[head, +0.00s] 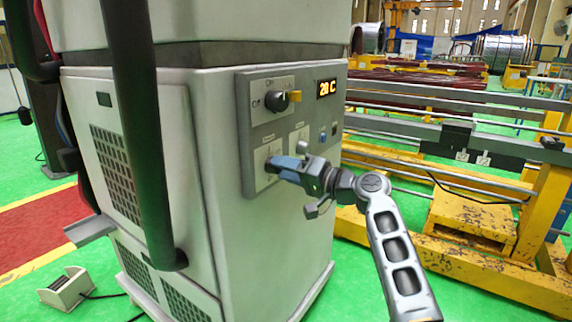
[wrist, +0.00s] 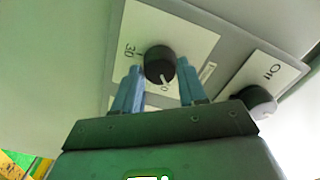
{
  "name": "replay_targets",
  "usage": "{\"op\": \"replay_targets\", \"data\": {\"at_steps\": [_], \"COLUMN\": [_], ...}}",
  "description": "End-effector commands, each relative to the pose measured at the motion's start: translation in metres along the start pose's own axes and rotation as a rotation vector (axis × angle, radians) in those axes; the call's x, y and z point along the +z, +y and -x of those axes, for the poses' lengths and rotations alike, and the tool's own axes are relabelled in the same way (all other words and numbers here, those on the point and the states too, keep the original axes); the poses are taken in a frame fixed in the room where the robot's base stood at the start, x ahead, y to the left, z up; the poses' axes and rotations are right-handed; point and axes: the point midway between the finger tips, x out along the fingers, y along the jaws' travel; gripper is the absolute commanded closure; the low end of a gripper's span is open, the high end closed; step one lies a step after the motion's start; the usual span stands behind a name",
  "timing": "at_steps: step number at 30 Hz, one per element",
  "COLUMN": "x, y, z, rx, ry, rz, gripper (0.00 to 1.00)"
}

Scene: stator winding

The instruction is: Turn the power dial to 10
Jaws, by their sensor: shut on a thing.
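The power dial (wrist: 159,62) is a round black knob with a white pointer mark, on a white plate on the grey panel. In the wrist view its pointer faces down, toward my gripper body. A "30" shows left of the knob; another number by the pointer is partly covered. My gripper (wrist: 158,68) has its blue fingers on both sides of the knob, shut on it. In the head view my gripper (head: 278,164) reaches the lower left plate of the panel, and its fingers mostly hide the dial there.
A thick black pipe (head: 140,130) stands at the cabinet's left.

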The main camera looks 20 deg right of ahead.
Motion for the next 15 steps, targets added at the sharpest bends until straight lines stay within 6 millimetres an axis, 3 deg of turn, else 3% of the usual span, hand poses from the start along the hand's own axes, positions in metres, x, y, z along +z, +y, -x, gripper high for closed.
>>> {"op": "replay_targets", "data": {"at_steps": [15], "x": [-0.0013], "y": [0.0003], "z": [0.0006], "rx": [0.001], "ry": [0.003], "rz": [-0.219], "gripper": [0.89]}}
